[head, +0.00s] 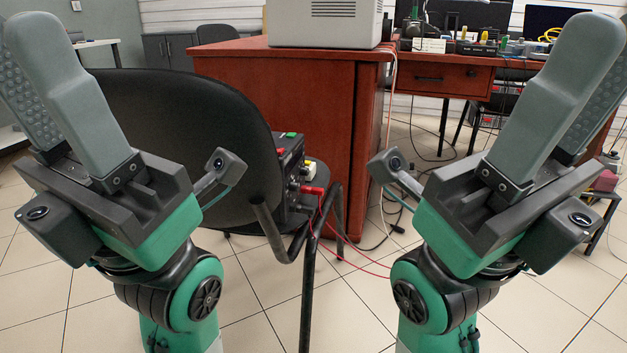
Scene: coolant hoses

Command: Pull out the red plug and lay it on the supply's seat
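The supply (290,155) is a dark box standing on the seat of the black chair (180,130), partly behind the backrest. A red plug (313,190) sticks out to the right from the supply's front, with a red lead hanging from it. A bit of the dark seat (320,178) shows right of the supply. My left gripper (20,45) is raised at the left, fingers up, apart from the chair parts behind it. My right gripper (606,45) is raised at the right, far from the plug. Both look open and empty, with a textured inner pad showing.
Cables lie on the tiled floor (345,310).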

